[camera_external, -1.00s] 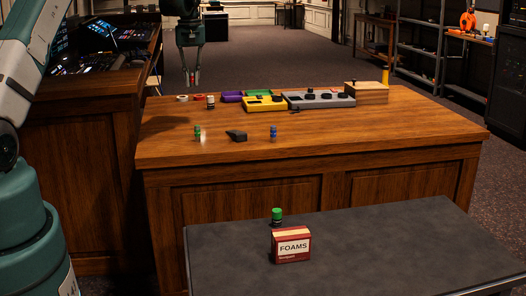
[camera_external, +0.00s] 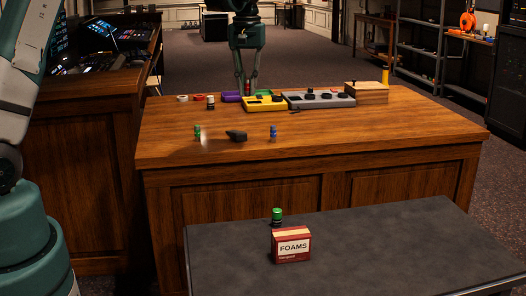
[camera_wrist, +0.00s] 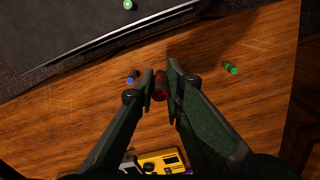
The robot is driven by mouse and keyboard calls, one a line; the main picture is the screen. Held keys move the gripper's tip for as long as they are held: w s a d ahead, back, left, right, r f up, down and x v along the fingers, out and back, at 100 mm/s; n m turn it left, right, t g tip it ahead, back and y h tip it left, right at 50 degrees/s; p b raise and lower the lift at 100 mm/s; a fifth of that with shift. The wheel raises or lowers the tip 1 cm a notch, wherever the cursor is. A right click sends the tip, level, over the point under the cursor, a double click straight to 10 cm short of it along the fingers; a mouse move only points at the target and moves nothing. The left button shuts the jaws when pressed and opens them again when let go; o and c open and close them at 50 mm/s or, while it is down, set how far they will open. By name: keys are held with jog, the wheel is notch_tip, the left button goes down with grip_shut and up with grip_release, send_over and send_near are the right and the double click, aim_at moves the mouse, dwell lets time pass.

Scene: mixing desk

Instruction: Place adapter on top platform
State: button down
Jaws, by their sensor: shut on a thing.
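My gripper (camera_external: 247,88) hangs over the back of the wooden desk, close above the yellow and purple boxes. It is shut on a small red cylinder, which I take to be the adapter (camera_wrist: 160,86). The wrist view shows the red cylinder between both fingertips, apart from the desk as far as I can tell. I cannot tell which surface is the top platform.
A yellow box (camera_external: 264,104), a purple box (camera_external: 231,97) and a grey box with dark knobs (camera_external: 318,101) sit at the back. A wooden block (camera_external: 367,94) stands right of them.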

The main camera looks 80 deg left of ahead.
jog(key=w+d+m+b, duration=0.1)
jog(key=w+d+m, duration=0.15)
jog(key=d, duration=0.85)
jog(key=m+b, duration=0.5)
send_over(273, 285)
notch_tip(273, 285, down, 30)
jog(key=shift+r, duration=0.15)
jog(key=shift+n, duration=0.25)
jog(key=shift+f+b, duration=0.85)
jog(key=shift+f, duration=2.25)
jog(key=shift+f, duration=0.15)
jog(key=shift+f+b, duration=0.55)
jog(key=shift+f, duration=1.2)
